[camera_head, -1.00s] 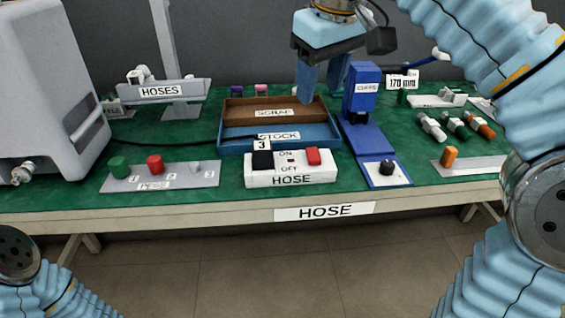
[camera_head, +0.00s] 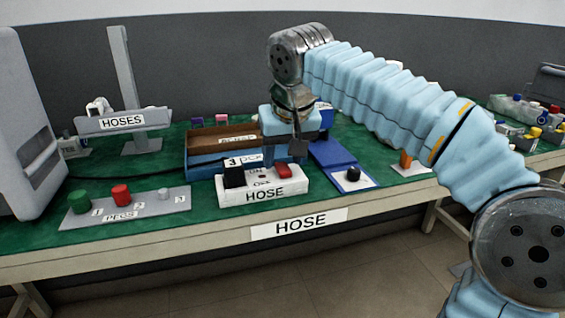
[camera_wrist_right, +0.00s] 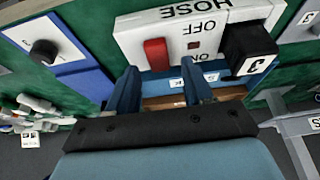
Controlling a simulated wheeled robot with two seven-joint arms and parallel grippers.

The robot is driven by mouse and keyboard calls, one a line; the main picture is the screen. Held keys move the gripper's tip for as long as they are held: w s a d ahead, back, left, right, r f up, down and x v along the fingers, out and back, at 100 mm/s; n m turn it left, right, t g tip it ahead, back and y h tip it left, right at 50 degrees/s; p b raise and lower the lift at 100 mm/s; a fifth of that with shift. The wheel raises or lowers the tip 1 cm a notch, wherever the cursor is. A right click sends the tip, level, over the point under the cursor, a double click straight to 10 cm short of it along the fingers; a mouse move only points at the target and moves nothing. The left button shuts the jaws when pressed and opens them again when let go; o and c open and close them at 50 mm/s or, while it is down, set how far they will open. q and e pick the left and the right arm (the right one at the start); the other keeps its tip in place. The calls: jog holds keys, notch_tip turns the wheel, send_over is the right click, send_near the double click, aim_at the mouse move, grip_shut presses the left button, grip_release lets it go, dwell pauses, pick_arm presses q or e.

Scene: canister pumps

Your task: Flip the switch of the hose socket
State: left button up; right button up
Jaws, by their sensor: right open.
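The hose socket is a white box (camera_head: 262,191) marked HOSE, ON and OFF at the table's front edge. It also shows upside down in the right wrist view (camera_wrist_right: 130,45). A black plug (camera_head: 234,176) with tag 3 sits at its left end. The red switch (camera_head: 283,171) is at its right end; its tilt is hard to tell. My right gripper (camera_head: 290,152) is above and just behind the socket, pointing down. In the wrist view its two blue fingers (camera_wrist_right: 161,88) are open and empty, the switch (camera_wrist_right: 155,54) showing beyond the gap between them. My left gripper is out of view.
Behind the socket lie the blue STOCK tray (camera_head: 203,167) and the brown SCRAP tray (camera_head: 205,141). A blue stand with a black knob (camera_head: 353,174) is to the right. A pegs plate (camera_head: 150,208) is to the left. A dark cable runs behind the pegs plate.

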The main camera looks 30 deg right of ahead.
jog(key=shift+w+f, duration=0.2)
jog(key=shift+f, duration=0.25)
grip_shut()
jog(key=p, duration=0.2)
jog(key=g+p, duration=0.1)
jog(key=p, duration=0.2)
jog(key=shift+w+d+r, duration=0.1)
jog(key=shift+w+r, duration=0.15)
jog(key=shift+r, duration=0.1)
jog(key=shift+f+g+p, duration=0.2)
jog(key=shift+g+p, duration=0.2)
jog(key=shift+f, duration=0.15)
grip_release()
